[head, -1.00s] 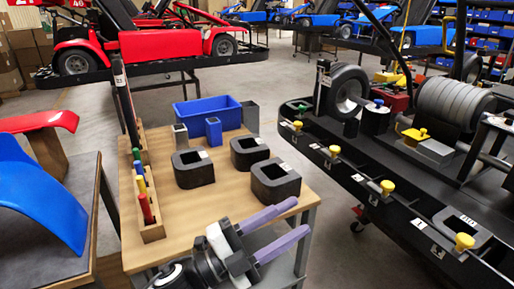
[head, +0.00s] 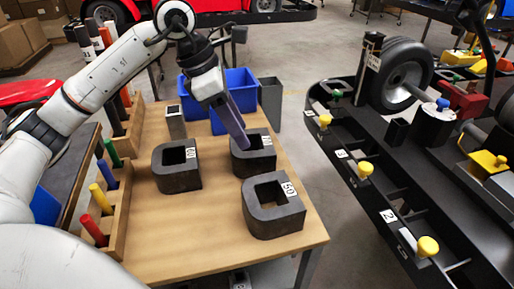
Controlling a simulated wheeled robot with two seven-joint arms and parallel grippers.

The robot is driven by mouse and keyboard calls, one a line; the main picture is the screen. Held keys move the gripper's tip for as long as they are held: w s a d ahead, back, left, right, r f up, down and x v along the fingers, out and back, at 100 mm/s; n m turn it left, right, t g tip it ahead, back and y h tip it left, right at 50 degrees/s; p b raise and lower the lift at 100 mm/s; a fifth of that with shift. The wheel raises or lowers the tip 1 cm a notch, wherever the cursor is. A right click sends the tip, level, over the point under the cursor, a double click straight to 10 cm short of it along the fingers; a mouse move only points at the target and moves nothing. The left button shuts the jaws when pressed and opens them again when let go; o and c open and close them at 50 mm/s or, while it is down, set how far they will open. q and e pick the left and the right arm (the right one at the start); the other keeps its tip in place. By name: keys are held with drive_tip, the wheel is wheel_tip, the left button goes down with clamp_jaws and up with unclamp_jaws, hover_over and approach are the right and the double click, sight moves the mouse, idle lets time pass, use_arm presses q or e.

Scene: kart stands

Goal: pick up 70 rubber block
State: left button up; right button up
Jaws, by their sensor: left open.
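Three dark rubber blocks with square openings sit on the wooden table. One at the back right (head: 253,162) has a white label partly hidden by my gripper, so I cannot read it surely. The block at the left (head: 177,180) is labelled 60, and the nearest block (head: 272,219) is labelled 50. My left gripper (head: 243,146) comes down from above with its purple fingers at the opening of the back right block. The fingers overlap in this view. I cannot tell whether they touch the block. My right gripper is not in view.
A wooden rack (head: 118,205) with coloured handles lines the table's left side. A black kart stand (head: 350,150) with yellow knobs is at right. The table's front is clear.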

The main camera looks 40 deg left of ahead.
sight(253, 154)
use_arm(q)
drive_tip(key=x, duration=0.7)
drive_tip(key=shift+w+f, duration=0.15)
drive_tip(key=shift+f, duration=0.2)
drive_tip(key=shift+c, duration=0.3)
clamp_jaws()
drive_tip(key=shift+r, duration=0.15)
idle(0.6)
